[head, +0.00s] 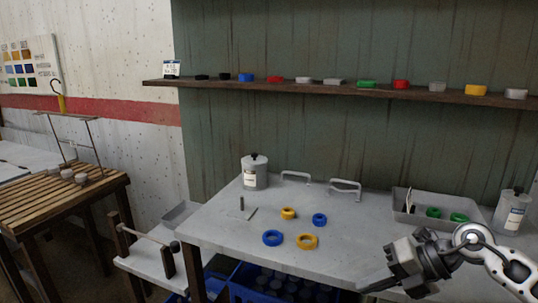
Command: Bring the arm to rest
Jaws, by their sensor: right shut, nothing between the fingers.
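My right gripper (378,287) is at the lower right of the head view, in front of the grey table's (345,232) near edge. Its arm comes in from the right edge. It is shut and nothing shows between its fingers. It is apart from the rings on the table. My left gripper is not in view.
Yellow and blue rings (272,238) lie mid-table. A grey tray (400,205) with green rings stands right, close behind my gripper. Grey canisters (254,172) stand at both ends. A shelf (300,84) holds coloured pieces. A slatted wooden table (60,203) is at left.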

